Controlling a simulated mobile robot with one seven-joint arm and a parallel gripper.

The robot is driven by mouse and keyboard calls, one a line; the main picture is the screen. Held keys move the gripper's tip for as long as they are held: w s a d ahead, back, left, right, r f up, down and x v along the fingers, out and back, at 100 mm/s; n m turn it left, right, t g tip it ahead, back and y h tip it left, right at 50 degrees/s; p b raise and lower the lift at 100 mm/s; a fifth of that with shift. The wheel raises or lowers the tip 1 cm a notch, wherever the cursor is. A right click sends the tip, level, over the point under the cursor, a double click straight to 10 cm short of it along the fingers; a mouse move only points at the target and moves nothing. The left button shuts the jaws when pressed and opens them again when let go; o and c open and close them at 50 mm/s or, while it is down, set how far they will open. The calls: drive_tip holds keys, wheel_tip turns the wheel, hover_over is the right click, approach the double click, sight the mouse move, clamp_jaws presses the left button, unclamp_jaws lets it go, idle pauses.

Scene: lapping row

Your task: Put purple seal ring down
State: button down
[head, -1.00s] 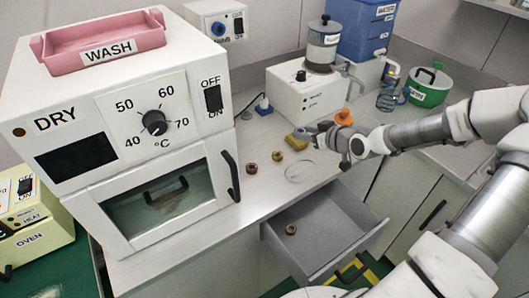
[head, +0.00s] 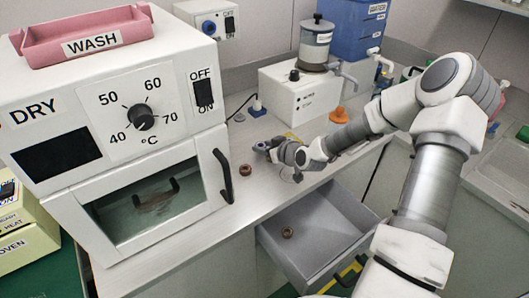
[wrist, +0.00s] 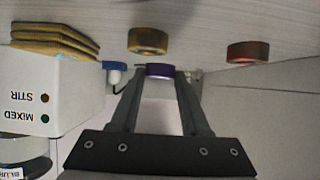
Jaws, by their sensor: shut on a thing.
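The purple seal ring (wrist: 160,70) is between the fingertips of my gripper (wrist: 158,74) in the wrist view, and the gripper is shut on it. In the head view my gripper (head: 266,147) is over the bench, near the dryer's right side; the purple ring cannot be made out there. A gold ring (wrist: 148,40) and a red-brown ring (wrist: 248,51) lie on the bench top just beyond the held ring. The red-brown ring also shows in the head view (head: 245,171), left of and below my gripper. The gold one is hidden there.
An open grey drawer (head: 340,214) below the bench holds a brown ring (head: 287,232). The dryer (head: 120,125) stands at left. A white stirrer box (head: 300,92) is behind, with an orange cone (head: 338,115). Yellow sponges (wrist: 55,38) lie beside the stirrer box.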

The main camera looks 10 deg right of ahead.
drive_tip(key=shift+f, duration=0.95)
drive_tip(key=shift+f, duration=0.1)
drive_tip(key=shift+f+b, duration=0.15)
drive_tip(key=shift+b, duration=0.15)
drive_tip(key=shift+c, duration=1.9)
unclamp_jaws()
